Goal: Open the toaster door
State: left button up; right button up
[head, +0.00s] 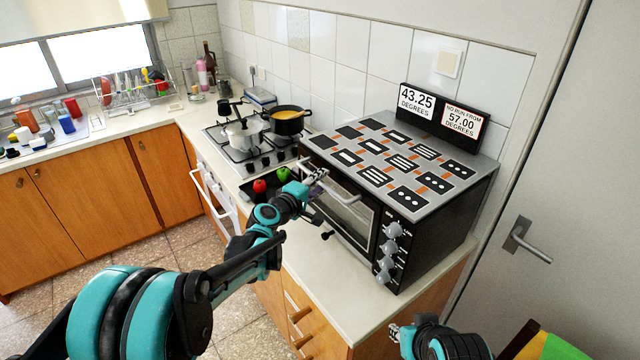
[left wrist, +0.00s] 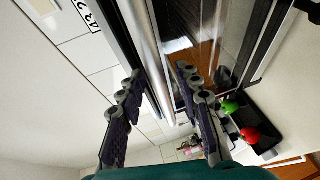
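The black toaster oven (head: 440,230) stands on the right counter, with its glass door (head: 347,216) facing left. I cannot tell whether the door stands a little ajar. My left gripper (head: 316,178) is at the upper far part of the door. In the left wrist view the fingers of my left gripper (left wrist: 159,72) are apart, with the silver handle bar (left wrist: 147,38) running between their tips. I cannot tell whether they touch it. The door glass (left wrist: 215,40) shows to the right of the bar. My right gripper (head: 394,332) is low, in front of the counter; its fingers are too small to judge.
A black tray (head: 262,199) with a red and a green round item lies beside the oven. A stove (head: 255,150) with a pot and a pan is behind it. Two signs (head: 443,108) stand at the oven's back. Bare counter (head: 335,290) lies before the door.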

pick_arm(q)
grip_shut()
jog(key=s+a+f+b, duration=0.4)
jog(key=s+a+f, duration=0.1)
jog(key=a, duration=0.3)
jog(key=shift+s+f, duration=0.3)
jog(key=shift+f, duration=0.2)
dwell(0.3)
